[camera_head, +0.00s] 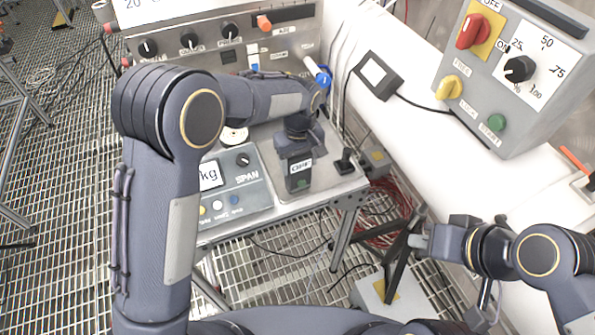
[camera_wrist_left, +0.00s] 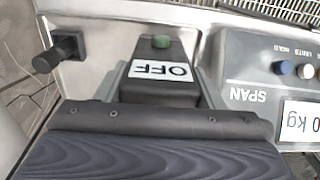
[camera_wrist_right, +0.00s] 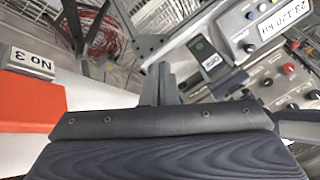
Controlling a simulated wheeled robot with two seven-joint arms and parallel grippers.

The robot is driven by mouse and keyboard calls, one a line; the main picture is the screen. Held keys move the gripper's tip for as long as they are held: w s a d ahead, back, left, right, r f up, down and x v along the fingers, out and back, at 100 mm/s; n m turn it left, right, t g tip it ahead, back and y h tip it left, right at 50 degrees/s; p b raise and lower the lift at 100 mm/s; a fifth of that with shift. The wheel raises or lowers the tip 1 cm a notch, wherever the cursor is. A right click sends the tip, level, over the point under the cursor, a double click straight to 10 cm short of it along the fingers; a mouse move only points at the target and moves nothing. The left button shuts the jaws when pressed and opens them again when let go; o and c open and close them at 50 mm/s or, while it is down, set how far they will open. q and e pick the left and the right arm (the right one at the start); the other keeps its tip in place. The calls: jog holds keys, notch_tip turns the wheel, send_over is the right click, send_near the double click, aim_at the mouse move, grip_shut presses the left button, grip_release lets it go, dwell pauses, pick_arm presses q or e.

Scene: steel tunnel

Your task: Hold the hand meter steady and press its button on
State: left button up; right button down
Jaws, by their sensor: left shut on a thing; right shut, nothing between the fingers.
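The hand meter (camera_head: 299,175) is a dark upright box with a white label and a green button low on its face. It stands at the right end of the bench (camera_head: 335,190). My left gripper (camera_head: 296,143) is shut on its upper part. In the left wrist view the meter (camera_wrist_left: 150,92) sits between the fingers, its label reads OFF, and its green button (camera_wrist_left: 161,41) is uncovered. My right gripper (camera_head: 416,241) is shut and empty, right of the bench and apart from the meter. The right wrist view shows the meter (camera_wrist_right: 204,50) beyond the closed fingertips (camera_wrist_right: 160,75).
A grey scale box (camera_head: 235,185) marked SPAN and kg stands left of the meter. A small black joystick (camera_head: 344,162) is close on its right. A control box (camera_head: 515,70) with knobs hangs at upper right.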

aim_at(302, 183)
jog(key=shift+w, duration=0.1)
jog(key=w+a+f+n, duration=0.4)
jog(key=w+f+n, duration=0.3)
jog(key=w, duration=0.4)
jog(key=w+a+f+n+t+y, duration=0.1)
jog(key=w+a+f+n+y, duration=0.15)
jog(key=a+f+n, duration=0.65)
jog(key=shift+w+a+f+m, duration=0.4)
jog(key=shift+w+a, duration=0.45)
jog(key=shift+w, duration=0.5)
jog(key=shift+w+a+f+m, duration=0.25)
jog(key=shift+w+a+f, duration=0.25)
jog(key=shift+w+a, duration=0.6)
jog(key=shift+w+a+f+m, duration=0.4)
jog(key=shift+w+a, duration=0.2)
jog(key=shift+w, duration=0.95)
jog(key=shift+w, duration=0.15)
